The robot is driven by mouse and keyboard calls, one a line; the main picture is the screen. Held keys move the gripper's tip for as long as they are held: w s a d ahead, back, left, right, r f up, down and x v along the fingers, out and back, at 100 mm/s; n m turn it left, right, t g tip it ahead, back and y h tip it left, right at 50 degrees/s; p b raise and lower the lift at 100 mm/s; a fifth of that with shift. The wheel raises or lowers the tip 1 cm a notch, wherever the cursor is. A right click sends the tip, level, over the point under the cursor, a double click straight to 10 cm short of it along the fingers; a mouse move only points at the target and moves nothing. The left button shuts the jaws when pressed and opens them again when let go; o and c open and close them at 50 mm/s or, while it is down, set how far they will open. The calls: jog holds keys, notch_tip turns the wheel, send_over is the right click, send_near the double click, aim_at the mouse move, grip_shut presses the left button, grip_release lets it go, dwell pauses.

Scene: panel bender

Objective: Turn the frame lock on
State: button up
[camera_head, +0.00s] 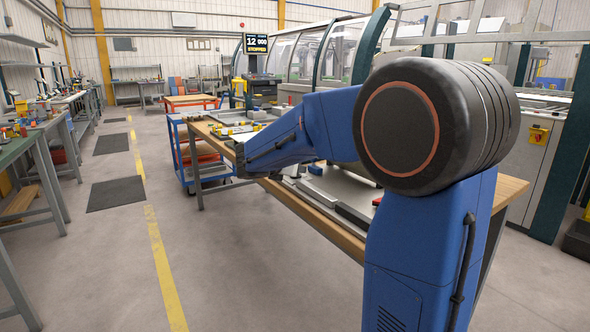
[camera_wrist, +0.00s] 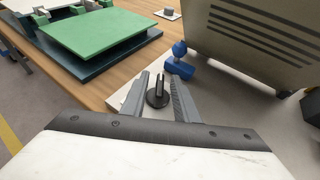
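In the wrist view a black round knob (camera_wrist: 157,93) with a raised ridge sits on a pale plate (camera_wrist: 122,99) at the edge of the wooden bench; I take it for the frame lock. Its ridge points roughly away from my gripper, up the picture. My gripper (camera_wrist: 158,80) is open, with one grey finger on each side of the knob. A gap shows between each finger and the knob. I cannot tell how far the fingertips reach down beside it. In the head view my arm runs over the bench, and neither knob nor fingers can be made out.
A blue part with a round ball top (camera_wrist: 179,58) stands just beyond the right fingertip. A grey slotted housing (camera_wrist: 250,45) is behind it at the right. A green plate (camera_wrist: 100,32) lies at the left.

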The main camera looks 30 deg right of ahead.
grip_shut()
jog(key=shift+m+g+h, duration=0.3)
jog(key=shift+m+g, duration=0.1)
jog(key=m+g+h, duration=0.1)
jog(key=m+g, duration=0.1)
jog(key=g, duration=0.1)
jog(key=shift+w+m, duration=0.15)
jog(key=shift+m, duration=0.25)
jog(key=m+g, duration=0.2)
jog(key=g, duration=0.1)
jog(key=shift+m+h, duration=0.3)
jog(key=shift+m, duration=0.1)
jog(key=m+g, duration=0.2)
jog(key=g, duration=0.1)
jog(key=m+g+y, duration=0.1)
jog(key=m+g, duration=0.2)
jog(key=shift+w+y, duration=0.1)
jog(key=shift+y, duration=0.2)
jog(key=shift+m+g, duration=0.4)
jog(key=shift+g, duration=0.1)
jog(key=shift+o, duration=0.7)
grip_release()
